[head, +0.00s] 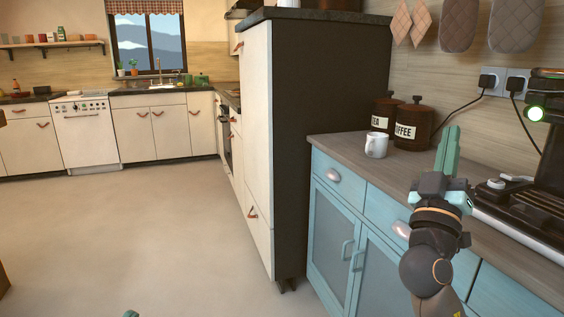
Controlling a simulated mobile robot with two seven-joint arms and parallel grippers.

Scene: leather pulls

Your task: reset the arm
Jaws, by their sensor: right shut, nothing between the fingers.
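My right arm rises from the bottom right in the head view. Its gripper (449,146) points up, with its green fingers closed together and nothing between them. It shows in front of the wooden top of the blue cabinet, between the brown coffee canister and the black coffee machine. I cannot tell its exact distance from the counter. Of my left arm, only a small green tip shows at the bottom edge, too little to tell the state of its gripper.
A blue cabinet (327,229) with a wooden top holds a white mug (376,145), a coffee canister (413,124), a tea canister (384,112) and a coffee machine (548,150). A tall cream cabinet (257,130) stands left of it. The floor (130,225) is clear.

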